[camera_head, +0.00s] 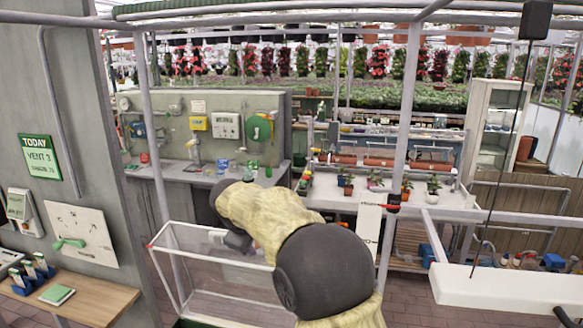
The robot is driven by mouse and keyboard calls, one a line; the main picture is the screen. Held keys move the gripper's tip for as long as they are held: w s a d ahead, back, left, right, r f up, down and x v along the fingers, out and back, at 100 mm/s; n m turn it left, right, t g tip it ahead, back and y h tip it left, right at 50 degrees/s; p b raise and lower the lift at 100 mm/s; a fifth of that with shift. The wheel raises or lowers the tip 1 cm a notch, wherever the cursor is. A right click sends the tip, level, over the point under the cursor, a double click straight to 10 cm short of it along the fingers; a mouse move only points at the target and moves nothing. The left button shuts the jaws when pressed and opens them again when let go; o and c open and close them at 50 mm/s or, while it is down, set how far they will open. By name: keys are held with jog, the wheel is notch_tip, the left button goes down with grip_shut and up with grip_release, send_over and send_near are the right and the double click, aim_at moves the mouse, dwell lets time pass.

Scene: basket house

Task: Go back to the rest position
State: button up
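My arm, dark grey joints with a pale yellow cover, reaches forward from the bottom centre of the head view. Its end bends down behind the front links. My gripper (236,242) shows only in part, as a small grey piece left of the arm, over a clear-walled frame box (190,238). Its fingers are mostly hidden by the arm, so I cannot tell whether they are open or hold anything.
A metal post (403,130) stands right of the arm. A white beam (500,288) crosses the lower right. A bench (340,195) with potted plants is behind. A wooden shelf (90,295) and a concrete wall (80,110) are at left. Brick floor shows between.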

jog(key=s+d+f+m+g+y+b, duration=0.1)
jog(key=s+d+f+m+b, duration=0.15)
jog(key=s+d+f, duration=0.45)
jog(key=s+d+f+m+g+b, duration=0.1)
jog(key=s+d+f+m, duration=0.3)
jog(key=d, duration=0.6)
jog(key=s+d+f+m+b, duration=0.1)
jog(key=s+d+f+m, duration=0.2)
jog(key=s, duration=0.6)
jog(key=s+d+f+m+g+b, duration=0.1)
jog(key=s+d+f+m, duration=0.2)
jog(key=s+d+f, duration=0.2)
jog(key=s, duration=0.3)
jog(key=shift+s+d+f+g+y, duration=0.2)
jog(key=shift+s+f+g+y, duration=0.1)
jog(key=shift+s+f, duration=0.05)
